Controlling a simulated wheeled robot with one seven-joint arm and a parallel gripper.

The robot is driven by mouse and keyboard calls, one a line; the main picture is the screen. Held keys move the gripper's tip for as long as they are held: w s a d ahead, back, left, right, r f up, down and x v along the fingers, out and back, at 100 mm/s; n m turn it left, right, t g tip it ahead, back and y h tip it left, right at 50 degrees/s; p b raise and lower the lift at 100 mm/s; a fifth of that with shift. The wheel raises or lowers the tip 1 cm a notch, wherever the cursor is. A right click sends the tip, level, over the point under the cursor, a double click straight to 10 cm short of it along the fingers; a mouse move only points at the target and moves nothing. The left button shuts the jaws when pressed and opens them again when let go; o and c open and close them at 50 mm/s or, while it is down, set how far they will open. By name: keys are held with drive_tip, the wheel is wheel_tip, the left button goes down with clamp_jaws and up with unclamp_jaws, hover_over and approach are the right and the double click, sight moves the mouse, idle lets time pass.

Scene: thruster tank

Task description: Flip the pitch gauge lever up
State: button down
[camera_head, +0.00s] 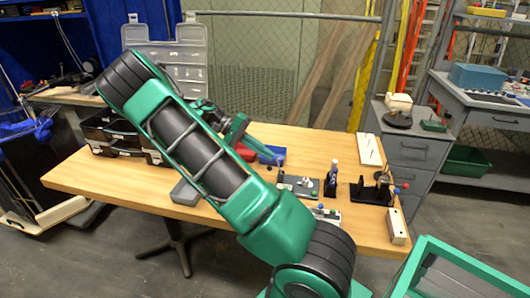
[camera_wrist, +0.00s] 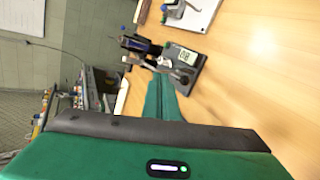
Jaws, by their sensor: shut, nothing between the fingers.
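A small dark grey device (camera_wrist: 203,72) with a pale digit display (camera_wrist: 187,56) sits on the wooden table in the wrist view; I take it for the pitch gauge. A small metallic lever-like part (camera_wrist: 181,76) shows at its near side, but its exact tilt is too small to tell. My gripper (camera_wrist: 160,76) has its green fingers shut and empty. The fingertips appear close to the device's near edge; whether they touch it is unclear. In the head view my gripper (camera_head: 240,128) is over the table, partly behind my arm. I cannot surely match the gauge there.
A dark bottle (camera_head: 331,178) stands beside a grey plate (camera_head: 302,186) with small parts. A black stand (camera_head: 372,192) with coloured knobs is to its right, with a white block (camera_head: 396,226) nearby.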

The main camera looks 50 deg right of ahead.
drive_tip(key=v, duration=1.2)
drive_tip(key=shift+d+r, duration=0.3)
drive_tip(key=shift+d, duration=0.1)
drive_tip(key=s+d+r+n+t+y, duration=0.1)
drive_tip(key=s+t+y, duration=0.15)
drive_tip(key=s, duration=0.55)
drive_tip(key=s+d+t+y, duration=0.1)
drive_tip(key=s+y, duration=0.2)
drive_tip(key=s, duration=0.5)
drive_tip(key=s+a+r+n+t, duration=0.1)
drive_tip(key=s+a+t, duration=0.6)
drive_tip(key=s+a, duration=0.7)
drive_tip(key=shift+s+n, duration=0.4)
drive_tip(key=shift+n, duration=0.5)
